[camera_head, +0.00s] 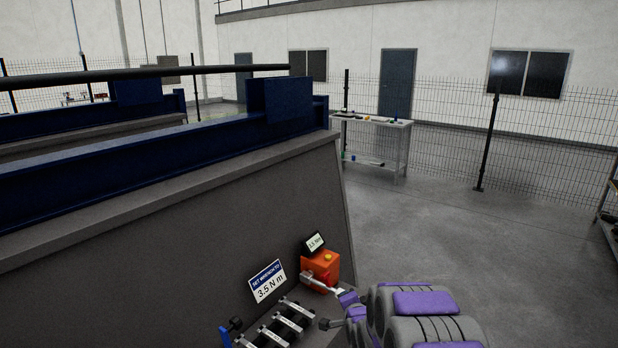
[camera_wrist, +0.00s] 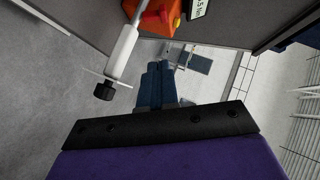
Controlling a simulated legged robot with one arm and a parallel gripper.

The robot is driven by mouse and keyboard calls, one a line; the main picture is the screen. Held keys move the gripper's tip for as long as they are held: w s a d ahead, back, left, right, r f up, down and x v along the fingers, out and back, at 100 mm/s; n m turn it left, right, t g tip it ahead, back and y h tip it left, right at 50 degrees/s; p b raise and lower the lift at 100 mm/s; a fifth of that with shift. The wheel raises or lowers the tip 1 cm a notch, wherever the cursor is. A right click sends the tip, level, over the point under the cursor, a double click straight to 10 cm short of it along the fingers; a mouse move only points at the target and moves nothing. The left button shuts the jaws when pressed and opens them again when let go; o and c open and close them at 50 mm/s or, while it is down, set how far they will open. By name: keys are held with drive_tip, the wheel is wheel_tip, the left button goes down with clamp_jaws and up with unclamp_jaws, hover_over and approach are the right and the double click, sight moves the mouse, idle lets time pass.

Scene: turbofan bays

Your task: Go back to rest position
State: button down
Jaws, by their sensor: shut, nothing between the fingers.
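My gripper (camera_wrist: 160,82) shows in the wrist view with its two dark blue fingers close together and nothing between them. In the head view my gripper (camera_head: 346,307) is at the lower middle, beside the bay's grey side wall, partly hidden by my purple and grey arm. A white-handled tool (camera_wrist: 123,50) with a black knob lies to the left of the fingers in the wrist view, apart from them. It reaches from an orange box (camera_head: 320,268), which also shows at the top of the wrist view (camera_wrist: 163,14).
A sign reading 3.5 N m (camera_head: 268,281) stands behind several tools in a rack (camera_head: 285,320). The long grey bay wall (camera_head: 200,225) with blue beams fills the left. A workbench (camera_head: 385,124) stands by the fence. The floor (camera_head: 450,220) at right is clear.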

drive_tip(key=s+r+n+g, duration=0.4)
drive_tip(key=s+g, duration=0.1)
drive_tip(key=s, duration=1.3)
drive_tip(key=s+d+r+n+g+h, duration=0.1)
drive_tip(key=s+r+n+g, duration=0.3)
drive_tip(key=s, duration=1.5)
drive_tip(key=s+d+r+n+g, duration=0.1)
drive_tip(key=s+r+n+g, duration=0.2)
drive_tip(key=s, duration=1.6)
drive_tip(key=n+g, duration=0.1)
drive_tip(key=g, duration=0.2)
drive_tip(key=shift+r+n+g+b, duration=0.3)
drive_tip(key=shift+r+b, duration=0.05)
drive_tip(key=shift+r, duration=0.05)
drive_tip(key=shift+d, duration=0.1)
